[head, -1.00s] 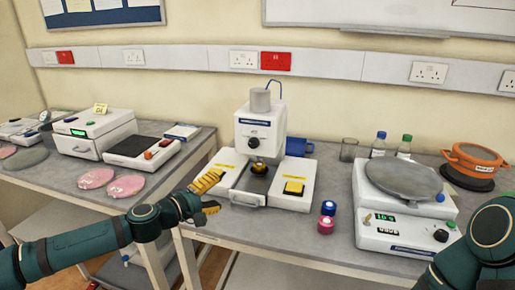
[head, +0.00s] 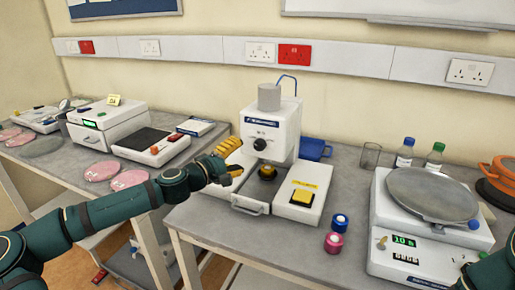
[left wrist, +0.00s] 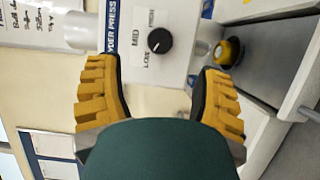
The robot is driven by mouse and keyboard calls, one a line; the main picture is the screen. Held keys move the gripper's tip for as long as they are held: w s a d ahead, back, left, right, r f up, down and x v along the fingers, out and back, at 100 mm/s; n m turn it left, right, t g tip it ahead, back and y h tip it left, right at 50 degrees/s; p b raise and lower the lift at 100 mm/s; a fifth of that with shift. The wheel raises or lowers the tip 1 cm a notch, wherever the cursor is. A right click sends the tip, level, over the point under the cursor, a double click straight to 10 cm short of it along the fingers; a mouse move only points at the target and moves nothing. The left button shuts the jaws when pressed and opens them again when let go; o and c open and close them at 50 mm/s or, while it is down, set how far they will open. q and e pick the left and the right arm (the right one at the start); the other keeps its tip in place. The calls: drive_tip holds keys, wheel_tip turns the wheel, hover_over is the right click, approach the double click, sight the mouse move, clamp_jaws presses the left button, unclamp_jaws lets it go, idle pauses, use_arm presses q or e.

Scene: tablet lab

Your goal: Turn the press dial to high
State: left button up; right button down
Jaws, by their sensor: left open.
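The white tablet press (head: 268,140) stands on the bench in the middle of the head view. Its black dial (head: 260,144) is on the upper front face. In the left wrist view the dial (left wrist: 160,41) sits between and beyond my fingertips, with LOW, MID and HIGH printed around it; its white pointer mark is small and seems to lie toward the LOW–MID side. My left gripper (head: 229,158) is in front of the press's left side. In the left wrist view the gripper (left wrist: 158,75) is open and empty, its yellow fingers apart and not touching the dial. My right gripper is not seen.
A yellow button (head: 302,197) is on the press base, and a gold-and-black part (head: 267,172) sits under the press head. Two small jars, blue (head: 340,221) and pink (head: 334,242), stand to the right. A scale (head: 415,252) stands further right.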

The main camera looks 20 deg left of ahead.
sight(257, 146)
use_arm(q)
drive_tip(key=x, duration=0.8)
drive_tip(key=shift+c, duration=0.2)
clamp_jaws()
